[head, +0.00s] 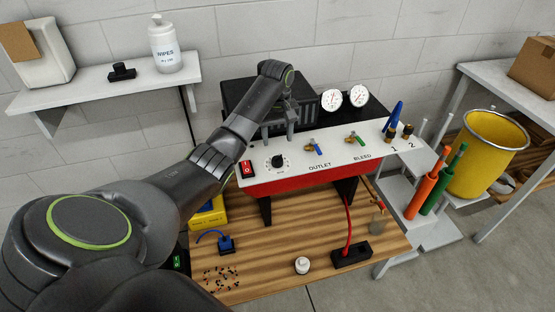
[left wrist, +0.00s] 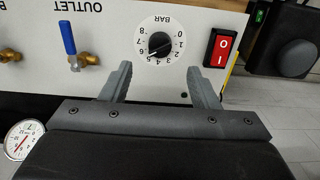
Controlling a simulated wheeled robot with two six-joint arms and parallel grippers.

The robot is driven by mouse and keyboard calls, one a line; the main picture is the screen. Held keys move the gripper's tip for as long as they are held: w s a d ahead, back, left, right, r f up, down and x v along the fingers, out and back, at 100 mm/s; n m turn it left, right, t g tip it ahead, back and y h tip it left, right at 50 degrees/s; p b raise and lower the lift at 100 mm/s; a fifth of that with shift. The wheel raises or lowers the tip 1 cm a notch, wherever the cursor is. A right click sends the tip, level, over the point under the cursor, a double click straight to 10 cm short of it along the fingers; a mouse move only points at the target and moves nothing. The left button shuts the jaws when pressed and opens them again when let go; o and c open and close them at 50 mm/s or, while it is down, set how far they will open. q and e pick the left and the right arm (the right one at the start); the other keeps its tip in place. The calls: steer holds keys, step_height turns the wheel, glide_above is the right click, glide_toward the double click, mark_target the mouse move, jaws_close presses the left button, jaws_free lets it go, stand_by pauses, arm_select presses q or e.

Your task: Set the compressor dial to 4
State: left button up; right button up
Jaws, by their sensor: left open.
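The compressor dial (head: 278,162) is a black knob on a round white scale, on the white top panel of the red-fronted compressor (head: 300,182). In the left wrist view the dial (left wrist: 159,45) appears upside down, with numbers 0 to 8 and the word BAR. A small pale mark shows on the knob, but I cannot read its setting surely. My left gripper (head: 278,131) is open and empty, just behind the dial in the head view. In the left wrist view its two fingers (left wrist: 158,78) point toward the dial, one to each side, apart from the knob. My right gripper is not in view.
A red rocker switch (head: 246,168) sits left of the dial. The blue-handled outlet valve (head: 313,146) and the bleed valve (head: 355,139) are to its right. Two gauges (head: 344,97) stand behind. The wooden bench (head: 275,275) holds small items below.

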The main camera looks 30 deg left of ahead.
mark_target(277, 157)
arm_select(q)
step_height(277, 157, down, 9)
steer(key=shift+r, duration=0.2)
steer(key=c, duration=1)
steer(key=shift+o, duration=0.2)
steer(key=shift+r+n+p, duration=0.25)
steer(key=shift+n+p, duration=0.15)
steer(key=shift+p, duration=0.65)
steer(key=n+p, duration=0.4)
steer(key=shift+r, duration=0.1)
steer(key=n+p, duration=0.2)
steer(key=n, duration=0.1)
steer(key=shift+p, duration=0.35)
steer(key=shift+f+n+p, duration=0.2)
steer(key=shift+n+p, duration=0.5)
steer(key=shift+n, duration=1.2)
